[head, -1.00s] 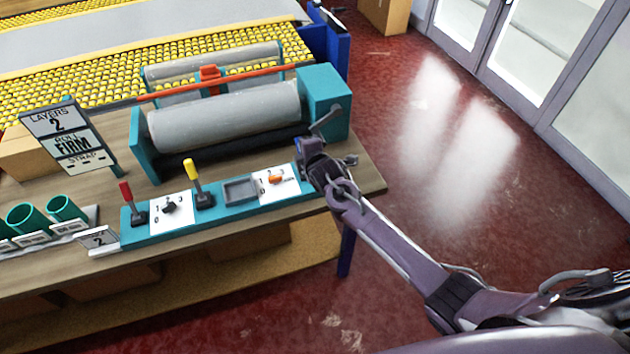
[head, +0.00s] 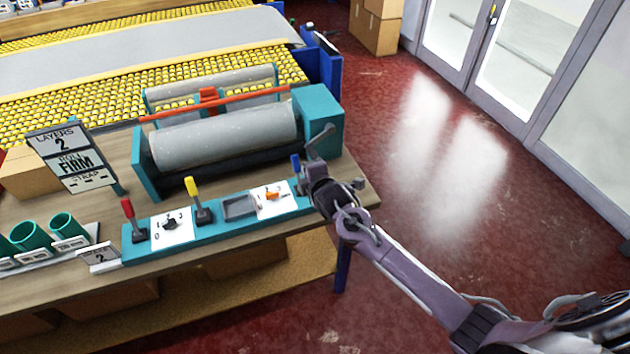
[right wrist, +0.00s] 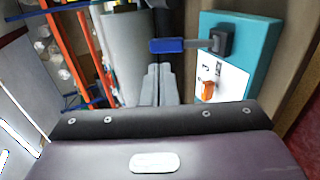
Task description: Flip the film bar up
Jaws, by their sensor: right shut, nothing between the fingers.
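A long orange-red bar (head: 250,97), which looks like the film bar, lies across the machine behind the large grey roller (head: 225,135). A red block (head: 208,97) sits just behind it near the middle. My right gripper (head: 307,182) is by the right end of the teal control panel, next to the blue lever (head: 296,163). In the right wrist view its fingers (right wrist: 157,85) are together and empty. There the blue lever (right wrist: 180,45) lies just beyond the fingertips, apart from any grip. My left gripper is out of view.
The teal panel (head: 218,231) also carries a red lever (head: 128,209), a yellow lever (head: 192,187) and an orange knob (head: 271,195). A teal end box (head: 322,105) with a grey crank stands behind my right gripper. Red floor to the right is clear.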

